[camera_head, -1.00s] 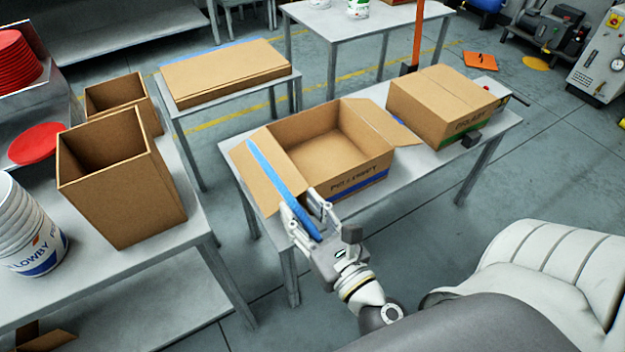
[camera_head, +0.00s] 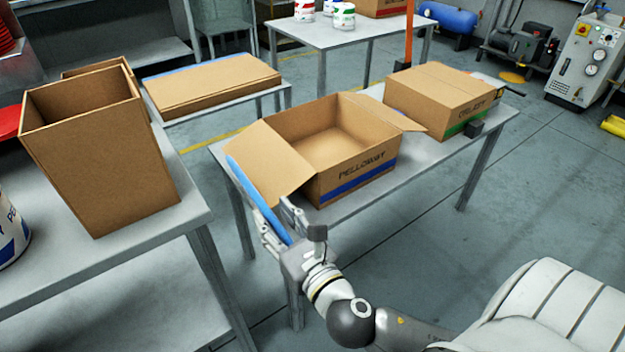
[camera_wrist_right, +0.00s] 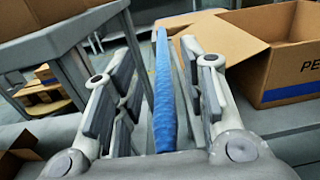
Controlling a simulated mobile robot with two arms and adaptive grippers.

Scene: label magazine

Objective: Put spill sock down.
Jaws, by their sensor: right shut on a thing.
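The spill sock (camera_head: 247,190) is a long, thin blue roll. My right gripper (camera_head: 277,217) is shut on its near end, and the far end points away from me. In the head view the sock lies along the outer edge of the left flap of the open cardboard box (camera_head: 345,180). I cannot tell whether it touches the flap or the table. In the right wrist view the sock (camera_wrist_right: 163,95) runs straight ahead between the finger pads, left of the box. My left gripper is not in view.
The open box stands on a grey table (camera_head: 400,183) beside a closed carton (camera_head: 440,98). A tall open box (camera_head: 100,150) stands on another table at left. Flat cardboard (camera_head: 212,82) lies on a table behind.

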